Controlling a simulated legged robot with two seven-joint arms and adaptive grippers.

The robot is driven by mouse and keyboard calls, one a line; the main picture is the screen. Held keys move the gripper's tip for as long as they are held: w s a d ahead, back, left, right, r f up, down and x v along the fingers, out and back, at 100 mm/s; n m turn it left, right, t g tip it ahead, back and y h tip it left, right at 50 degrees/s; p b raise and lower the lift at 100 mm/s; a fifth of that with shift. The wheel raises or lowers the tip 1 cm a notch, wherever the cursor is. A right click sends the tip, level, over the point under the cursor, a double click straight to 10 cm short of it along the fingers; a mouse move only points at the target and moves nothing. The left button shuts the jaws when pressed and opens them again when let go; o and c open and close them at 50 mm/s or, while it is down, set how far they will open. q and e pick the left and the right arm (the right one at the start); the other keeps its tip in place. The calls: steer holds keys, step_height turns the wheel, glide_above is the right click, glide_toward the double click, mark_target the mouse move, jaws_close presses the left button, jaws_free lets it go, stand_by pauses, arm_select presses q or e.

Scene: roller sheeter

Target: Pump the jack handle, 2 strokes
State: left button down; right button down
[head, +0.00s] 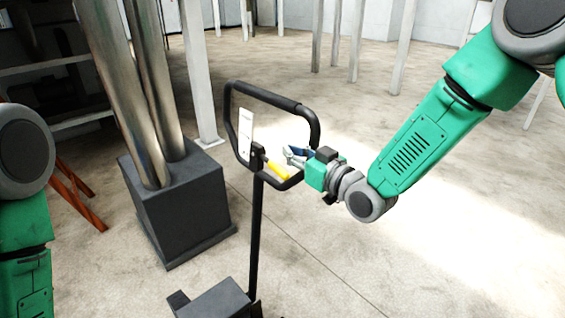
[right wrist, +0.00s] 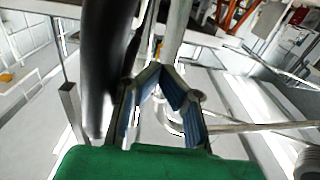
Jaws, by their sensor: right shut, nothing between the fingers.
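The jack handle (head: 274,97) is a black loop on a thin upright post (head: 256,235), with a white label plate (head: 245,133) and a yellow lever (head: 278,170) inside the loop. My right gripper (head: 288,152) is at the right side of the loop, with its fingers in front of the loop's opening, just above the yellow lever. It is shut and empty; contact with the handle cannot be told. In the right wrist view, the blue-padded fingers (right wrist: 156,72) are beside a thick black bar (right wrist: 101,65). My left gripper is outside the view; only its arm shows.
A dark grey block (head: 183,210) with two thick metal columns (head: 150,100) stands left of the handle. The jack's dark base (head: 215,300) is at the bottom edge. Thin pale posts (head: 403,48) stand at the back. The concrete floor (head: 460,235) at right is clear.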

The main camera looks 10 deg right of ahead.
steer(key=w+d+f+b, duration=0.1)
steer(key=w+d+b, duration=0.2)
steer(key=w+d, duration=0.4)
steer(key=shift+d+f, duration=0.3)
steer(key=shift+d, duration=0.75)
steer(key=shift+w+d+f+b, duration=0.3)
steer(key=shift+w+d, duration=0.2)
steer(key=shift+d, duration=0.3)
steer(key=shift+w+d+f+b, duration=0.2)
steer(key=shift+w+d+b, duration=0.1)
steer(key=shift+w+d, duration=0.35)
steer(key=shift+w+d+f+b, duration=0.3)
steer(key=shift+w+d, duration=0.1)
steer(key=shift+d, duration=0.5)
